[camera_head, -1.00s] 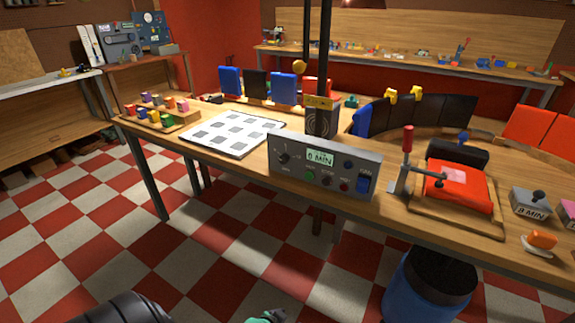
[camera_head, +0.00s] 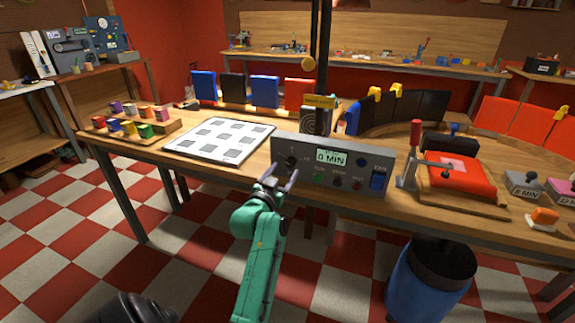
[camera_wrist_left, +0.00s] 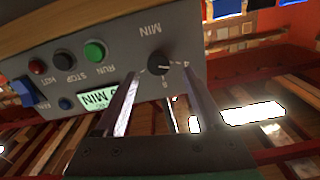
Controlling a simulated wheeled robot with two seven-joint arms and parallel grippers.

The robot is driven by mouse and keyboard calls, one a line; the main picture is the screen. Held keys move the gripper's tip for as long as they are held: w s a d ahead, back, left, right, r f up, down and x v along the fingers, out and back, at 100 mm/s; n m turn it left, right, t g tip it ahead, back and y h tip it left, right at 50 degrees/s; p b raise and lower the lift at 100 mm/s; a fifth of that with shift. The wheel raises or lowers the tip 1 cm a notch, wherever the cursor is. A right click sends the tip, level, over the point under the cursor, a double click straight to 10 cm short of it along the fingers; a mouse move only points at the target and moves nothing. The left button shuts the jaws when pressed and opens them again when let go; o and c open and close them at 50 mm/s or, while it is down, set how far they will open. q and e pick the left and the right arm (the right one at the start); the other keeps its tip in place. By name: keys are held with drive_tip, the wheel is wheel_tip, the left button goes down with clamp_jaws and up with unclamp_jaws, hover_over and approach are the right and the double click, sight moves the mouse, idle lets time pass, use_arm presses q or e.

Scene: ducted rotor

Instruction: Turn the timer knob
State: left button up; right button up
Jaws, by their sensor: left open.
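The timer knob (camera_head: 291,161) is a small black dial at the left end of the grey control panel (camera_head: 375,161). The panel's display (camera_head: 331,158) reads 0 MIN. My left gripper (camera_head: 283,173) is open just in front of the knob, its green arm reaching up from below. In the left wrist view the panel is seen upside down, and the knob (camera_wrist_left: 159,64) shows between the two fingertips of the gripper (camera_wrist_left: 161,76), with gaps on both sides. Its distance in depth is hard to tell. My right gripper is not in view.
Beside the knob sit green (camera_head: 319,178), black and red buttons and a blue switch (camera_head: 378,180). A red-handled clamp (camera_head: 414,150) stands to the panel's right. A white grid sheet (camera_head: 180,146) lies to the left. A blue bin (camera_head: 430,285) stands on the floor below.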

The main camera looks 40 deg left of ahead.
sight(290, 164)
use_arm(q)
drive_tip(key=x, duration=0.3)
drive_tip(key=shift+w, duration=0.35)
drive_tip(key=shift+c, duration=1)
clamp_jaws()
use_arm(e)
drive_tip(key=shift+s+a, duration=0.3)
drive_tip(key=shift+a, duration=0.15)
